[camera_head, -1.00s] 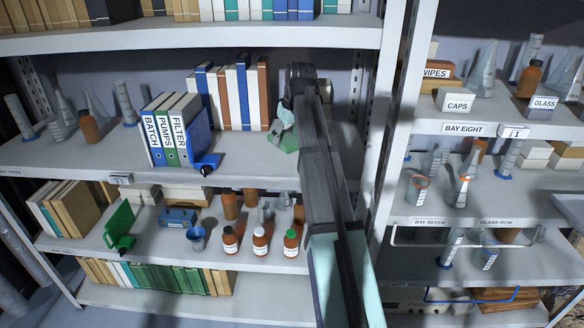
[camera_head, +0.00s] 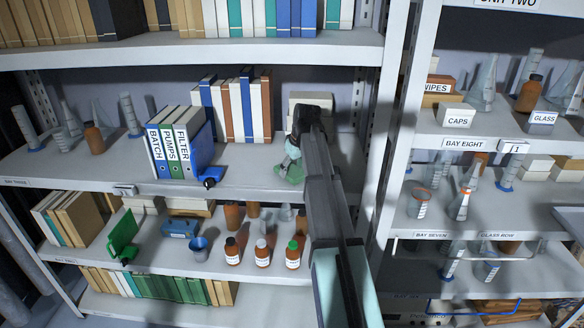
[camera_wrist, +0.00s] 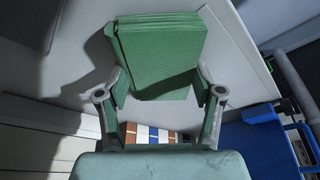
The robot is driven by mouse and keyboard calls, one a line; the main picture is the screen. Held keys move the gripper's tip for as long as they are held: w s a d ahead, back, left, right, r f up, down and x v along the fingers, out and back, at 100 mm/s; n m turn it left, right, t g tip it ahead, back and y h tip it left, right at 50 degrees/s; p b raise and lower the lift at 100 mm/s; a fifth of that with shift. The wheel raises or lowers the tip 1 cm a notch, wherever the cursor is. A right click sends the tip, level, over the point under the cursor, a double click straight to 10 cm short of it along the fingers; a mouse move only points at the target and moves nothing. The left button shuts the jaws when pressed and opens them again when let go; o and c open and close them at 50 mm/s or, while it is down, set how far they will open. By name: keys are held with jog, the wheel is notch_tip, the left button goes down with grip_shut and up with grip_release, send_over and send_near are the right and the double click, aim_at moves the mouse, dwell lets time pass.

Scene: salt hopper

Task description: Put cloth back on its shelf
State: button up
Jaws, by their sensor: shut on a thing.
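The cloth is a green folded stack (camera_head: 290,171), seen at the right part of the middle shelf of the left rack. In the wrist view the cloth (camera_wrist: 160,55) fills the space between my two fingers, with its folded layers at the top. My gripper (camera_head: 292,160) is shut on it from both sides. The cloth is close to the shelf board (camera_head: 255,182), near its front edge. I cannot tell whether it touches the board.
Blue, white and brown books (camera_head: 236,108) stand behind and left of my gripper. Labelled binders (camera_head: 180,145) and a blue object (camera_head: 211,177) are farther left. A pale box (camera_head: 311,98) is behind my arm. Brown bottles (camera_head: 262,252) stand on the shelf below. A rack upright (camera_head: 395,120) is at right.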

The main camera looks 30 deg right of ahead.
jog(key=shift+f, duration=0.15)
jog(key=shift+f, duration=0.2)
jog(key=o, duration=1.1)
jog(key=shift+r, duration=0.1)
jog(key=b+v, duration=0.2)
jog(key=v, duration=1)
jog(key=shift+b, duration=0.3)
jog(key=shift+s+r, duration=0.1)
